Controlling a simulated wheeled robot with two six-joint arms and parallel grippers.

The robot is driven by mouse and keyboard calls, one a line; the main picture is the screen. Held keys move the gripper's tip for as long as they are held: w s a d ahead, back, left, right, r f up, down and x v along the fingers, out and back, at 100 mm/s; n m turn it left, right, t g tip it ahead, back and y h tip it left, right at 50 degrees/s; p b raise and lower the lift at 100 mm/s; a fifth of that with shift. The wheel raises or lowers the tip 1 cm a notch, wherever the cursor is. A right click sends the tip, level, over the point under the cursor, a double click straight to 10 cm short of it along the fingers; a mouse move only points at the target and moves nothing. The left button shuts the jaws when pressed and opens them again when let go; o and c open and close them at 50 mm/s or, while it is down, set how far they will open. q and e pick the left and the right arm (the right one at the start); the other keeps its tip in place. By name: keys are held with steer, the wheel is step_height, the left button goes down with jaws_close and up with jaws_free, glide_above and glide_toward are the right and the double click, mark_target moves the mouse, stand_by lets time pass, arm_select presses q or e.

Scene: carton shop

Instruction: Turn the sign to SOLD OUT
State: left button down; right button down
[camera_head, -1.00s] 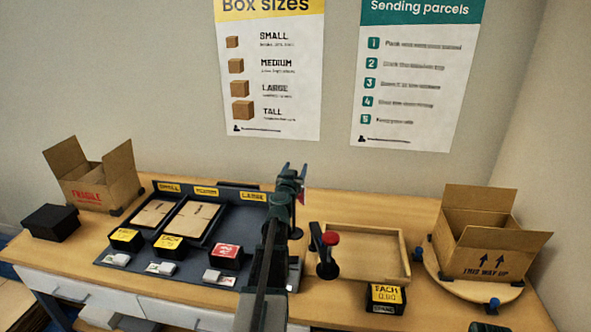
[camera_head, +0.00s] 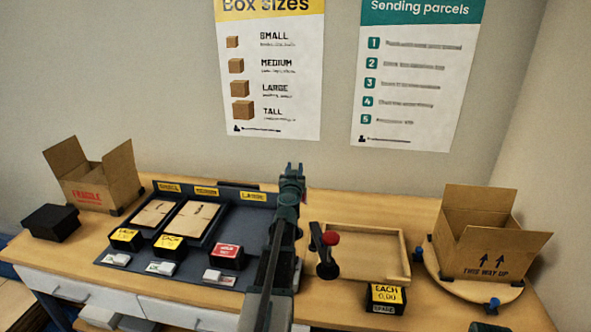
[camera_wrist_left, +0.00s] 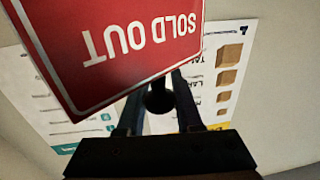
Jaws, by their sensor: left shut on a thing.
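The red sign (camera_wrist_left: 115,40) fills the upper left of the left wrist view. Its white SOLD OUT lettering faces the camera, upside down and tilted in that picture. My left gripper (camera_wrist_left: 160,93) is shut on a dark round knob (camera_wrist_left: 160,99) at the sign's lower edge. In the head view my left gripper (camera_head: 291,172) is raised above the back edge of the bench, and my arm hides the sign there. My right gripper is out of view.
A dark tray (camera_head: 245,222) with flat cartons and small price blocks lies left of my arm. Posters hang behind.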

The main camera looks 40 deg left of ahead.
arm_select(q)
steer(key=shift+s+a+n+g+y, duration=0.2)
steer(key=shift+s+n+g+y, duration=0.1)
steer(key=shift+n+g+y, duration=1.2)
steer(key=shift+s+a+n+g+y, duration=0.2)
steer(key=shift+n+g+y, duration=0.75)
steer(key=shift+g, duration=0.95)
steer(key=shift+s+a+n+g+y, duration=0.15)
steer(key=shift+s+n+g+y, duration=0.2)
steer(key=shift+n+g+y, duration=0.95)
steer(key=shift+n+g+h, duration=0.25)
steer(key=shift+n+g, duration=0.1)
steer(key=shift+g, duration=0.25)
steer(key=c, duration=0.6)
jaws_free()
steer(key=v, duration=1.3)
steer(key=shift+s+d, duration=0.2)
steer(key=shift+d, duration=0.15)
